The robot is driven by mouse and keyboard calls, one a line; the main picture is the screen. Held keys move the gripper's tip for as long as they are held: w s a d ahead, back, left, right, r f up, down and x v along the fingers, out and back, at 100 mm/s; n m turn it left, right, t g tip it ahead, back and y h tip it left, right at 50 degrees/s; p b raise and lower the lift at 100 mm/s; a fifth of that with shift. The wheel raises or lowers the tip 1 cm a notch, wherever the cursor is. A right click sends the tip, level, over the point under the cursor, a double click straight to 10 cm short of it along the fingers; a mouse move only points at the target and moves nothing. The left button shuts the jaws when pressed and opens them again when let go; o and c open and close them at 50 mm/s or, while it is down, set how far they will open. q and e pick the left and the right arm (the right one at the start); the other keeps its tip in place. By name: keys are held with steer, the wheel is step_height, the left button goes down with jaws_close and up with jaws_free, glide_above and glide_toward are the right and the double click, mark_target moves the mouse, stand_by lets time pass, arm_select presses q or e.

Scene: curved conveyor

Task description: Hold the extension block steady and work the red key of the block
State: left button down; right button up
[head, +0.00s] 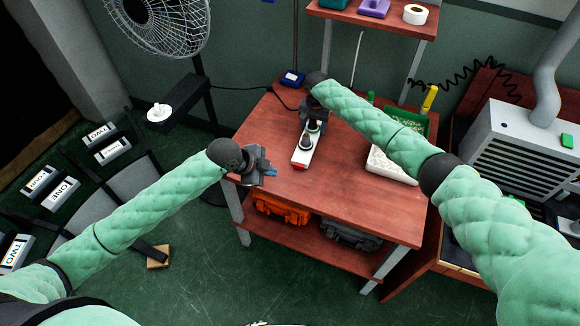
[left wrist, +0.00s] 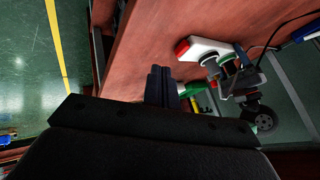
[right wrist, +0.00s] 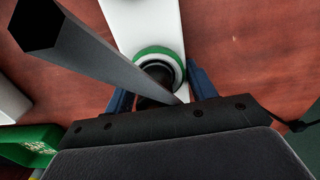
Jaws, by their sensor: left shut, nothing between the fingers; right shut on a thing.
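The white extension block (head: 304,154) lies on the red-brown table, with its red key (head: 299,166) at the near end. The key also shows in the left wrist view (left wrist: 181,48). Dark round parts, one with a green ring (right wrist: 158,54), sit on the block. My right gripper (head: 314,119) is shut on the far part of the block, a finger on each side; its arm partly hides that end. My left gripper (head: 271,173) is shut and empty by the table's left edge, left of the red key and apart from it. Its closed fingers (left wrist: 161,73) show in its wrist view.
A white tray (head: 392,167) and a green box (head: 412,121) stand right of the block, partly behind my right arm. A dark bar (right wrist: 110,60) crosses the right wrist view. The table's front is clear.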

mark_target(298, 166)
arm_select(q)
steer(key=shift+w+a+f+m, duration=0.1)
steer(key=shift+a+m, duration=0.2)
steer(key=x, duration=0.9)
steer(key=shift+w+d+f, duration=0.1)
steer(key=shift+w+f, duration=0.05)
steer(key=shift+f, duration=0.15)
steer(key=shift+w+d+f, duration=0.1)
steer(key=shift+w+d, duration=0.05)
steer(key=shift+w, duration=0.4)
steer(key=shift+w+d+f, duration=0.1)
steer(key=shift+w+d, duration=0.1)
steer(key=shift+w, duration=0.35)
steer(key=shift+w+d, duration=0.2)
steer(key=shift+w, duration=0.75)
